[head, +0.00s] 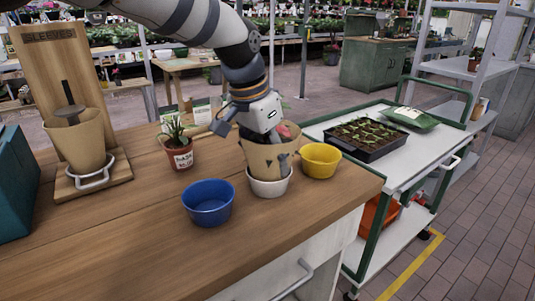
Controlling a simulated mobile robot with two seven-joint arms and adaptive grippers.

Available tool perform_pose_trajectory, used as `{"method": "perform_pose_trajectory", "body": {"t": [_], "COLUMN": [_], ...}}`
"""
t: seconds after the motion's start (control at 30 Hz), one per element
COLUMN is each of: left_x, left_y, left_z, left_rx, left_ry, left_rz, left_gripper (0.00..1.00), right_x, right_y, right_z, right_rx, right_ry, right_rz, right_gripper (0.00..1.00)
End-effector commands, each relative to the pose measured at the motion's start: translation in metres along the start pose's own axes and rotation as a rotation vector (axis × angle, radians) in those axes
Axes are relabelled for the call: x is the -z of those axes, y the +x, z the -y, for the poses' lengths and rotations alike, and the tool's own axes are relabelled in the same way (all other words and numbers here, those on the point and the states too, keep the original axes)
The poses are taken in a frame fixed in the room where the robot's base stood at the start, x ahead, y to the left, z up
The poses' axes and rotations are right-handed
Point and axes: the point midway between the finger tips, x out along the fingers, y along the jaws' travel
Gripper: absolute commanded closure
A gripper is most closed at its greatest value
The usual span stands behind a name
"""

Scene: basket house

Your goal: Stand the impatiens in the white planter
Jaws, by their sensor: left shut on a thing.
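The impatiens shows as a pink bloom and a bit of green (284,130) at the mouth of a tan paper sleeve (268,161). Its pot is hidden by the sleeve. The white planter (270,187) stands on the wooden table directly below. The sleeve's lower end appears to be within the planter's rim, upright; whether it rests on the bottom is hidden. My left gripper (268,134) is above the planter, shut on the impatiens, with its grip partly hidden by the sleeve. My right gripper is not in view.
A blue planter (208,203) and a yellow planter (321,161) flank the white one closely. A labelled terracotta pot (180,158) stands behind left. The wooden sleeve stand (105,178) is at left. A cart with a seedling tray (368,137) is right.

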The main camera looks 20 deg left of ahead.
Motion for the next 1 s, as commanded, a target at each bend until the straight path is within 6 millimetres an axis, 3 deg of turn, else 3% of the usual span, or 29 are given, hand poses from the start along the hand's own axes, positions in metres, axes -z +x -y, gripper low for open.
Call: {"method": "perform_pose_trajectory", "body": {"t": [0.17,0.2,0.3,0.67,0.77,1.0], "left_x": [-0.002,-0.002,-0.003,-0.001,0.002,0.003], "left_y": [0.005,0.006,0.007,0.003,-0.017,-0.087], "left_z": [0.000,-0.001,-0.001,0.000,0.000,0.000], "left_rx": [0.000,-0.001,-0.002,-0.001,0.001,0.003], "left_ry": [0.000,0.000,0.000,0.000,0.000,0.001], "left_rz": [0.000,0.002,0.004,0.002,-0.003,-0.007], "left_gripper": [0.82,0.42,0.24,0.24,0.24,0.24], "right_x": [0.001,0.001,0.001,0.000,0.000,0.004], "right_y": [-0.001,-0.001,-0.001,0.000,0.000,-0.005], "right_z": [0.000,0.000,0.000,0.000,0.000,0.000], "right_rx": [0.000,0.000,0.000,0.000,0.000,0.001], "right_ry": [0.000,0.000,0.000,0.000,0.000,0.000], "right_rz": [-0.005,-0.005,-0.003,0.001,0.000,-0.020], "right_gripper": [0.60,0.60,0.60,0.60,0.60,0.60]}}
